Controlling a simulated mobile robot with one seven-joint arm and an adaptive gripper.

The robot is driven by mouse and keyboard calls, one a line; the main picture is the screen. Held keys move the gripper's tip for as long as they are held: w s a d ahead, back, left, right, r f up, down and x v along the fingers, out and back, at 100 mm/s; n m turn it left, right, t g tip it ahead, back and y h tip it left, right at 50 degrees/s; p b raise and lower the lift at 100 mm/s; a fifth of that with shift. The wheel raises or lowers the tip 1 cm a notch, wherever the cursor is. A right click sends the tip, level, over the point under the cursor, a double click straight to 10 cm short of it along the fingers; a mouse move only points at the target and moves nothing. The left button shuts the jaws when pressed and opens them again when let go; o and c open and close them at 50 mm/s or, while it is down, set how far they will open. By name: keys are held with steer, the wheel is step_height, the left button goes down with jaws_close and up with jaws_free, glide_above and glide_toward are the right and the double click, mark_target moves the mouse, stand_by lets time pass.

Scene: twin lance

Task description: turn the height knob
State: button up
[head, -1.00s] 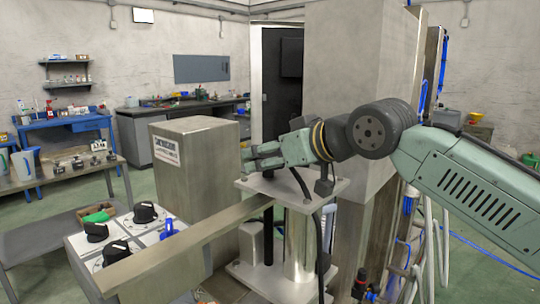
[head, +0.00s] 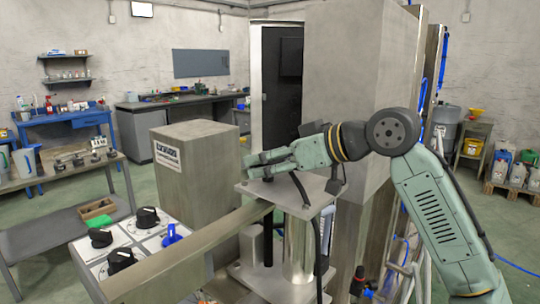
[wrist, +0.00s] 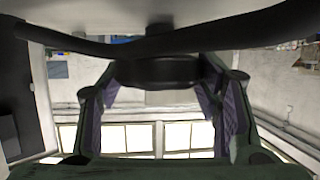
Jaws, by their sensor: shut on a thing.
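My gripper (head: 256,166) reaches left over the metal top plate (head: 318,183) of a post assembly. Its fingers are closed around a dark, round knob (wrist: 155,72), which shows between both fingers in the wrist view. In the head view the fingers hide most of this knob. A black upright rod (head: 268,242) runs below the plate, under the gripper. No marking on the knob is readable, so I cannot tell from a label that it is the height knob.
A white panel with black knobs (head: 148,218) and a blue knob (head: 171,234) stands at the lower left. A long metal bar (head: 190,250) slopes in front of the gripper. A metal cabinet (head: 195,170) stands behind it, and a tall column (head: 350,90) beside my arm.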

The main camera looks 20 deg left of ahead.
steer(key=n+g, duration=0.2)
steer(key=g, duration=0.1)
steer(key=n+g, duration=0.2)
steer(key=shift+w+a+n+g, duration=0.1)
steer(key=shift+w+n+g, duration=0.05)
steer(key=shift+n+g, duration=0.25)
steer(key=shift+n+g+h, duration=0.8)
steer(key=shift+n+g, duration=1.5)
steer(key=shift+g, duration=0.2)
steer(key=o, duration=1.2)
steer(key=shift+c, duration=0.2)
steer(key=shift+w, duration=0.1)
steer(key=shift+v, duration=3.75)
